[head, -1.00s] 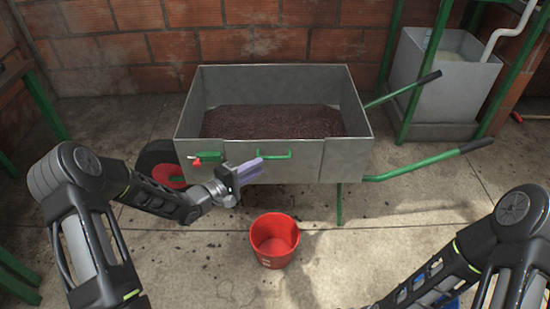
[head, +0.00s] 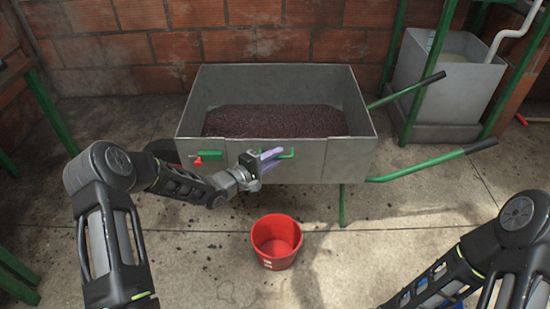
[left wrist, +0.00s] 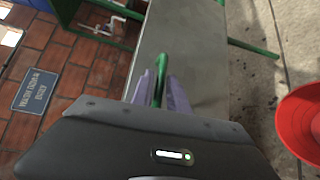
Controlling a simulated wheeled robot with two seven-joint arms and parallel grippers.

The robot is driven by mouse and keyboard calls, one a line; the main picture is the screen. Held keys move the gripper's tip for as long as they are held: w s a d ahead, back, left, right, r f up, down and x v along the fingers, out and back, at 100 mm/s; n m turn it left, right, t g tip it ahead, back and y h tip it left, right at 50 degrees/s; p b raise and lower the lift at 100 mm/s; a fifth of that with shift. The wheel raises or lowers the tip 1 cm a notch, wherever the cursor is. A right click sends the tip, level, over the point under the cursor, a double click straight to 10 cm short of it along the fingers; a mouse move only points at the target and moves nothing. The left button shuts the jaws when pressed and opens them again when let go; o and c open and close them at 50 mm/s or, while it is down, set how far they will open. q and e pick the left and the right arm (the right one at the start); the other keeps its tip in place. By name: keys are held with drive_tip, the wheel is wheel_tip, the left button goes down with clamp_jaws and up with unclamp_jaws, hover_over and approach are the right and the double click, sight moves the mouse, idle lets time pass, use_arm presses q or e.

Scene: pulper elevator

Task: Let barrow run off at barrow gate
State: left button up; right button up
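The grey metal barrow (head: 355,150) stands by the brick wall, with dark red pulp (head: 275,121) inside. Its near side carries a gate panel with a green handle (head: 288,154) and, to the left, a green latch with a red knob (head: 208,157). My left gripper (head: 271,160) is at the green handle, its purple fingers apart. In the left wrist view the handle (left wrist: 160,72) stands between the two fingers (left wrist: 161,95); I cannot tell whether they touch it. The gate looks closed. My right gripper is out of view; only its arm shows.
A red bucket (head: 276,241) stands on the floor below the gate; it also shows in the left wrist view (left wrist: 302,122). Green barrow handles (head: 432,162) stick out to the right. A grey tank (head: 455,85) stands behind them. The floor between is mostly clear.

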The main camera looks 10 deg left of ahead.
use_arm(q)
clamp_jaws()
idle(1.4)
